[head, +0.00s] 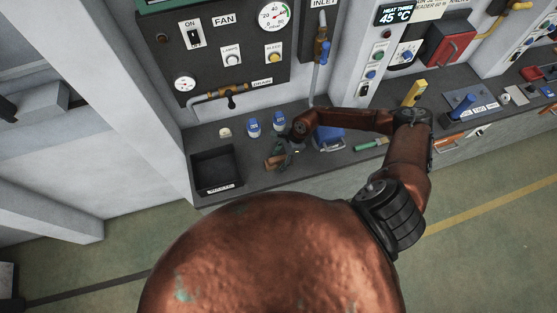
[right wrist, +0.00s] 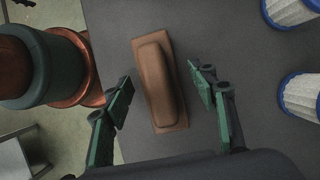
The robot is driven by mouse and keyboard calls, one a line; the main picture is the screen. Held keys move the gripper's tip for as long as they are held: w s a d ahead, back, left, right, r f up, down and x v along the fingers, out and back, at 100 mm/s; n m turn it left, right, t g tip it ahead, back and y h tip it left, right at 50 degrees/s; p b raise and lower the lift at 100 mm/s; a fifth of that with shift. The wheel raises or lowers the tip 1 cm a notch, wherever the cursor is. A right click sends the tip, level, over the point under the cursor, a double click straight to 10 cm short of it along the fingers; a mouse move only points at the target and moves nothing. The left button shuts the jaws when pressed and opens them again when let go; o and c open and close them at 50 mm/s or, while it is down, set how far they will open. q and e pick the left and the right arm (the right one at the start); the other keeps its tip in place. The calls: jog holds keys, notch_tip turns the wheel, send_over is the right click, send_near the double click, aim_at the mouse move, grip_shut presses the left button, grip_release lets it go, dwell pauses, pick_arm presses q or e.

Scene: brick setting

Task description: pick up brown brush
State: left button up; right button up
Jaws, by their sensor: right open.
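The brown brush (right wrist: 160,85), a long rounded block on a flat rectangular base, lies on the dark grey counter in the right wrist view. In the head view the brush (head: 271,163) is small and partly hidden near my right gripper (head: 281,155). My right gripper (right wrist: 162,90) is open, with one green finger on each side of the brush. Gaps show between both fingers and the brush, so neither appears to grip it. My left gripper is in neither view.
Two blue-and-white cylinders (head: 252,127) (head: 280,120) stand behind the gripper. A black bin (head: 193,180) is to the left. A blue object (head: 328,141) and a green-handled tool (head: 369,145) lie to the right. The wall panel (head: 170,45) rises behind the counter.

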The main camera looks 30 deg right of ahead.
jog(key=shift+a+f, duration=0.1)
jog(key=shift+f, duration=0.1)
jog(key=shift+c, duration=0.7)
jog(key=c, duration=1.2)
jog(key=shift+r, duration=0.1)
jog(key=shift+r, duration=0.45)
jog(key=s+a+r+b, duration=0.1)
jog(key=s+r+b, duration=0.3)
jog(key=s+r, duration=0.8)
jog(key=shift+s+a, duration=0.3)
jog(key=shift+s, duration=0.7)
